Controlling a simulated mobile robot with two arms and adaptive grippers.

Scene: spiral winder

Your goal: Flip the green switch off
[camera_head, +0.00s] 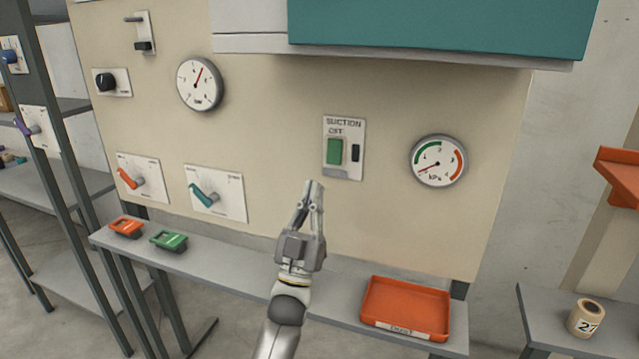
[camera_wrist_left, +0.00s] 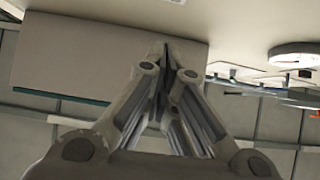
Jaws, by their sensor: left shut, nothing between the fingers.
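My left gripper (camera_head: 314,186) is just below and left of the plate in the head view, fingers pointing up. Its fingers are closed together and empty. In the left wrist view the closed fingertips (camera_wrist_left: 165,48) are near a pale surface; the green face of the switch cannot be made out there. My right gripper is not in view.
A round kPa gauge (camera_head: 437,161) is right of the switch and another gauge (camera_head: 200,84) is at upper left. An orange lever (camera_head: 130,178) and a teal lever (camera_head: 204,195) are lower left. A shelf (camera_head: 240,270) below holds an orange tray (camera_head: 405,308). A teal hood (camera_head: 440,25) juts out above.

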